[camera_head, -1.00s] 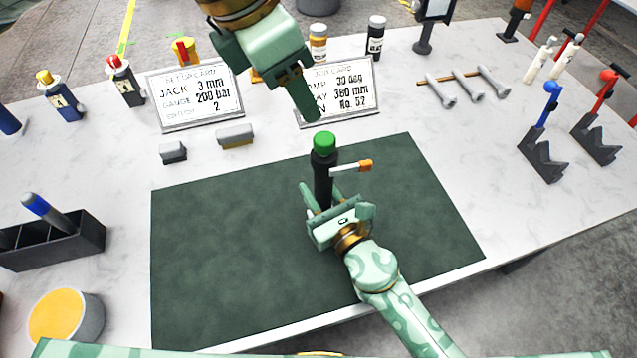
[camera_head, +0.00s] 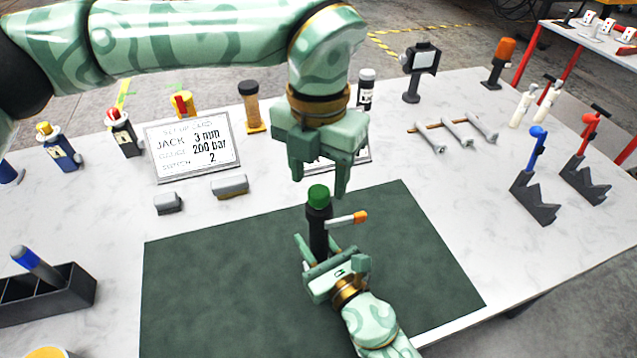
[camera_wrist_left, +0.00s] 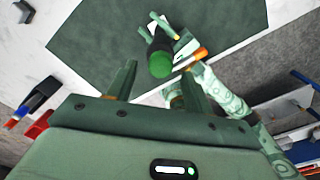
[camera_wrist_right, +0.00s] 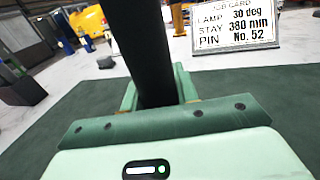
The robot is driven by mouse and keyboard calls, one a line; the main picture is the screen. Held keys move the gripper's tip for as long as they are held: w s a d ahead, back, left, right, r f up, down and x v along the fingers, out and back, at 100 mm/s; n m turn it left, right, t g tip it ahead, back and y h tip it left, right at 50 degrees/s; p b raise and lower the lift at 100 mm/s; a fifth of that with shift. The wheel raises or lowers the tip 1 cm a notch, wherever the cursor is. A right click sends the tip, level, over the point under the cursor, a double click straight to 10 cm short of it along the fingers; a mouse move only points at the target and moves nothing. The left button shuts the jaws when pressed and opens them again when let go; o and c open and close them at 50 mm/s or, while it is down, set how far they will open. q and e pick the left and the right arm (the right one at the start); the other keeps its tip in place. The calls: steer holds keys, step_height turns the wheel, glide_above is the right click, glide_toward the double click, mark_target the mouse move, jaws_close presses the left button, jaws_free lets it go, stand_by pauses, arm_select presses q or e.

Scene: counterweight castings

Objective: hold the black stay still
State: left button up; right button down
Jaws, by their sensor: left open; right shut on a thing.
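The black stay (camera_head: 318,228) stands upright on the dark green mat (camera_head: 210,290), with a green cap (camera_head: 318,196) on top and a white side lever with an orange tip. My right gripper (camera_head: 318,252) is shut around its lower body. In the right wrist view the stay's dark shaft (camera_wrist_right: 148,50) rises between the fingers. My left gripper (camera_head: 319,182) is open and empty just above the cap, fingers pointing down. In the left wrist view the green cap (camera_wrist_left: 160,64) shows beyond the open fingers, apart from them.
The job card (camera_wrist_right: 235,24) reads lamp 30 deg, stay 380 mm, pin No. 52. The setup card (camera_head: 195,150) stands at the back left. Two small grey blocks (camera_head: 230,186) lie behind the mat. A dark holder (camera_head: 45,295) is at the left. The mat's left part is clear.

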arm_select(q)
steer(key=shift+f, duration=1.4)
jaws_close()
step_height(320, 180, up, 12)
jaws_free()
step_height(320, 180, up, 12)
